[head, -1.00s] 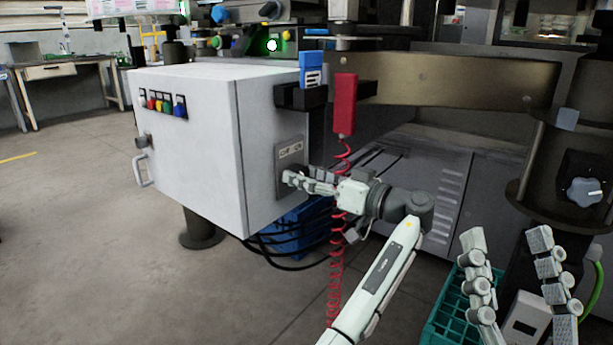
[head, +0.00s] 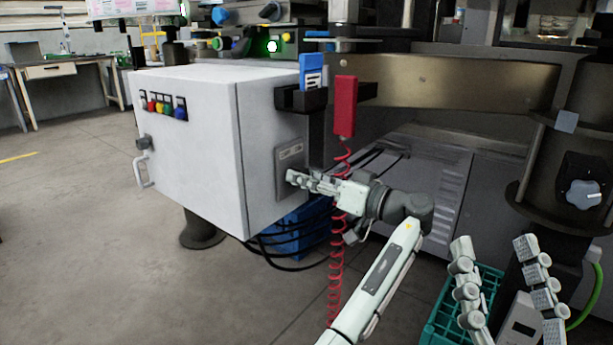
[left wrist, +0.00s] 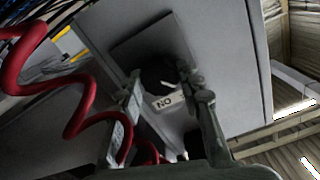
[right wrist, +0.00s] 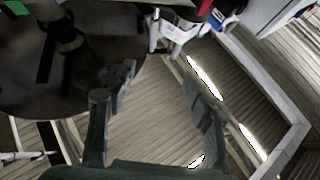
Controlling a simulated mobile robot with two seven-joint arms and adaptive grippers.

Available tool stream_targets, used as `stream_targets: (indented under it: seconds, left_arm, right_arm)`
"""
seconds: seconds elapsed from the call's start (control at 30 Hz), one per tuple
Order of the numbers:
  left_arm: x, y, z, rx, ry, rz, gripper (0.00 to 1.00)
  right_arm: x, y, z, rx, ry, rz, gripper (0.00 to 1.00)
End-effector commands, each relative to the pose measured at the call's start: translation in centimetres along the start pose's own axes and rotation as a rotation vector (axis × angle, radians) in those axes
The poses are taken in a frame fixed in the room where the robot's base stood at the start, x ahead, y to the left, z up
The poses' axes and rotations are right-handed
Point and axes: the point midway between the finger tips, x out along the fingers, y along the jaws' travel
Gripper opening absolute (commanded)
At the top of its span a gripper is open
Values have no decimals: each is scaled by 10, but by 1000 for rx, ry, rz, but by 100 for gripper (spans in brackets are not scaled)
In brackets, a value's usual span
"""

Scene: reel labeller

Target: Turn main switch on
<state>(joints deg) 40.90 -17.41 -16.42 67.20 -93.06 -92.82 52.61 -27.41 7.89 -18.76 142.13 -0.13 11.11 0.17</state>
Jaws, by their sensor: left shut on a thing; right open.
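The main switch is a dark knob (left wrist: 158,72) on a grey plate on the side of the light grey cabinet (head: 190,150). In the head view the switch plate (head: 291,155) shows, but the knob is hidden by my fingers. My left gripper (head: 294,178) is at the plate, and in the left wrist view its fingers (left wrist: 165,88) are on both sides of the knob, shut on it. A pale label (left wrist: 168,102), reading like an upside-down "ON", shows between the fingers. My right gripper (head: 493,245) is open and empty at the lower right, well away from the switch.
A red coiled cord (head: 336,265) hangs right beside my left forearm from a red handle (head: 345,105). A blue crate (head: 300,220) and black cables lie under the cabinet. A green crate (head: 490,285) is behind my right gripper. Floor left of the cabinet is clear.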

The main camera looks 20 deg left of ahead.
Motion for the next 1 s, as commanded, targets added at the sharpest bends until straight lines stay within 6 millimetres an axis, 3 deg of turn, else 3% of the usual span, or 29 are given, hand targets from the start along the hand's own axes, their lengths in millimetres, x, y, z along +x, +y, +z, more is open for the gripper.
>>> stream_targets:
  seconds: [0.33,0.47,0.7,0.83,1.0]
  left_arm:
    - [0,-1,-3,287,-1,0,6]
    - [0,-1,-3,412,-1,-1,6]
    - [-1,-1,-3,633,-1,1,6]
    - [-1,0,-3,743,0,1,6]
    - [-1,-1,-3,878,-1,0,6]
  right_arm:
    - [-5,-6,34,14,-266,-6,53]
    - [-21,13,75,-34,-485,19,53]
    - [-82,56,137,-110,-917,93,53]
    - [-127,82,154,-142,-1148,147,53]
    - [-192,111,159,-169,-1440,228,53]
